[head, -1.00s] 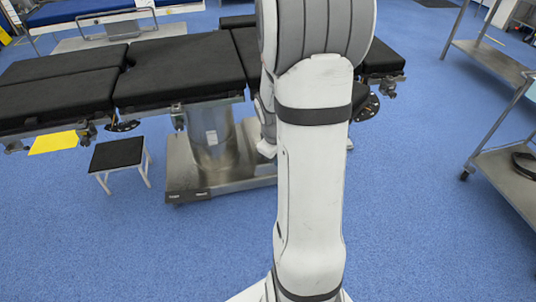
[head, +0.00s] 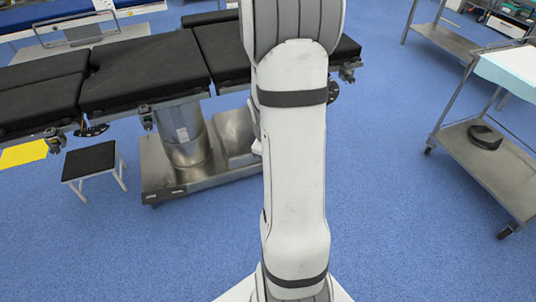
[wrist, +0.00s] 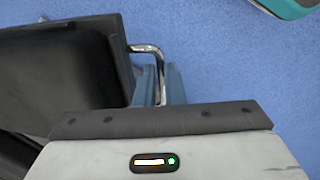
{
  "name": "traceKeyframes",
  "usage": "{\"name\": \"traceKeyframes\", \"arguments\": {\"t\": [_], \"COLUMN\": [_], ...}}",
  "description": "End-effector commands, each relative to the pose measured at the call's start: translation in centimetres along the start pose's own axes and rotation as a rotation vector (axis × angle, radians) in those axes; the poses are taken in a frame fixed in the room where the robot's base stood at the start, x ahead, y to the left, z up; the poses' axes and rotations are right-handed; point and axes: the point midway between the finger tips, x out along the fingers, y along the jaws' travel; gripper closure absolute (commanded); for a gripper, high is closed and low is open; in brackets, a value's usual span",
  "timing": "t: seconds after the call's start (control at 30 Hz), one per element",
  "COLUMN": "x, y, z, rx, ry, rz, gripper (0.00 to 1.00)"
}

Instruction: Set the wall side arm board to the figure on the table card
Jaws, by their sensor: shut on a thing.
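The operating table (head: 140,75) with black pads stands at the left and centre of the head view. A dark dial-like plate (head: 92,130) sits under its near edge, and another (head: 333,92) is at the right end. In the wrist view, a black padded board (wrist: 65,70) fills the left side, with a bent chrome bar (wrist: 150,48) at its edge. My gripper (wrist: 166,84) has its blue-grey fingers shut on this bar. In the head view my arm hides the gripper. I cannot make out any figure on a card.
A yellow sheet (head: 22,154) shows below the table at the left. A step stool (head: 92,163) stands beside the table's base (head: 190,165). A steel trolley (head: 480,165) is at the right. Blue floor (head: 385,190) is clear between. A teal-edged item (wrist: 290,8) shows in the wrist view's corner.

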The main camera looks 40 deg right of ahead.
Motion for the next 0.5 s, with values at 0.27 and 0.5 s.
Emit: {"name": "traceKeyframes", "arguments": {"t": [0.27, 0.5], "x": [0.07, 0.02], "y": [-0.13, -0.09], "z": [-0.18, -0.24], "rx": [-0.004, -0.005], "ry": [0.001, 0.002], "rz": [-0.001, 0.001], "gripper": [0.79, 0.69]}}
